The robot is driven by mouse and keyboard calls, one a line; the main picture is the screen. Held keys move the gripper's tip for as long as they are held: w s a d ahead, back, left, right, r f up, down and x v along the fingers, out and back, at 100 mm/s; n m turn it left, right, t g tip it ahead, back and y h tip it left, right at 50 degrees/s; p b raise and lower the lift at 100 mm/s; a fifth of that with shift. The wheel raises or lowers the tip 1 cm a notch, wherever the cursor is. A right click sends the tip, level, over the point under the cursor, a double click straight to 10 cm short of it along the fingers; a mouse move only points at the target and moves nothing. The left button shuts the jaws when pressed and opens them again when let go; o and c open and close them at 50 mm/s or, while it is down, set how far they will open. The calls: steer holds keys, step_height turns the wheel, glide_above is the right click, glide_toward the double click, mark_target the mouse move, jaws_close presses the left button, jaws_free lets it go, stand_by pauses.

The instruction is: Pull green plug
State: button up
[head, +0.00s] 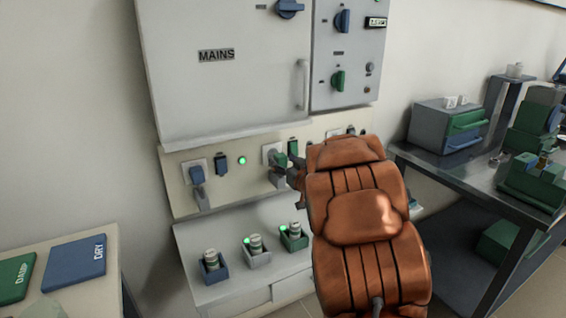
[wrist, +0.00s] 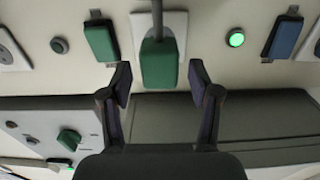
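The green plug (wrist: 158,63) sits in a pale wall socket in the wrist view, with a grey cable at its upper end. In the head view the green plug (head: 280,159) is partly hidden by my gripper. My gripper (wrist: 160,84) is open and empty in the wrist view. Its two fingertips stand on either side of the plug's lower end, with a gap on each side. In the head view my gripper (head: 294,174) is at the socket strip, mostly hidden by my orange arm.
A green switch (wrist: 100,41) is close beside the plug. A lit green lamp (wrist: 236,38) and a blue switch (wrist: 284,36) are on the other side. A blue plug (head: 197,175) is further left in the head view. The MAINS cabinet (head: 225,75) stands above the strip.

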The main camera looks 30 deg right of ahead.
steer(key=shift+s, duration=0.1)
steer(key=shift+s+r, duration=0.1)
steer(key=shift+s, duration=0.45)
steer(key=s, duration=0.6)
steer(key=shift+a, duration=0.3)
